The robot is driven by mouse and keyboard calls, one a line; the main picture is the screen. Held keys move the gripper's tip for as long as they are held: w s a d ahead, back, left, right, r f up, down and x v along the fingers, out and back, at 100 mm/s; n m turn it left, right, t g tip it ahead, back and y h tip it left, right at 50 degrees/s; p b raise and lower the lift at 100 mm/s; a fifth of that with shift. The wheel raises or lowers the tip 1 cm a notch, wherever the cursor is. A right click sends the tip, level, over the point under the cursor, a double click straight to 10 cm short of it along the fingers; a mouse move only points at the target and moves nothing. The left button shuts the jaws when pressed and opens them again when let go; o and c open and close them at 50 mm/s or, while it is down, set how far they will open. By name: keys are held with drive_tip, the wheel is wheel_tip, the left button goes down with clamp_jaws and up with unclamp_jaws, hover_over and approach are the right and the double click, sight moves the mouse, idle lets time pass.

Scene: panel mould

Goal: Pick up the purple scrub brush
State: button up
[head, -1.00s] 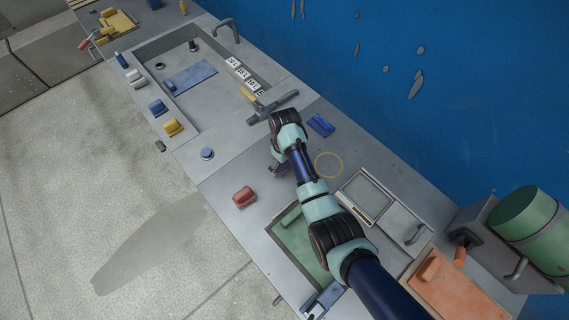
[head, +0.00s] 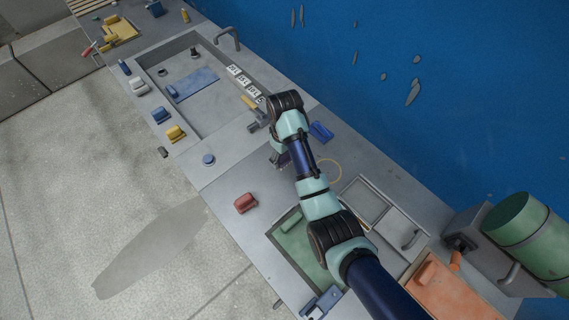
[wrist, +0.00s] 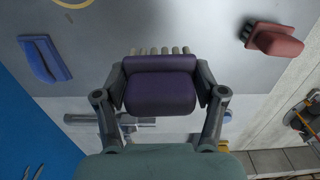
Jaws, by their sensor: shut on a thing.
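The purple scrub brush (wrist: 160,92) is between the two fingers of my gripper (wrist: 159,80) in the wrist view. Its dark purple body fills the gap, and its pale bristles show just beyond it. My gripper is shut on its two sides. In the head view my gripper (head: 279,160) is over the grey counter, left of the forearm, and the brush is mostly hidden there. I cannot tell how far it is above the counter.
A red brush (head: 245,203) and a blue brush (head: 321,131) lie on the counter, one on each side of the arm. A yellow ring (head: 329,172) lies right of the arm.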

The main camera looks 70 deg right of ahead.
wheel_tip(320, 180, up, 10)
drive_tip(key=p, duration=0.7)
drive_tip(key=shift+r, duration=0.25)
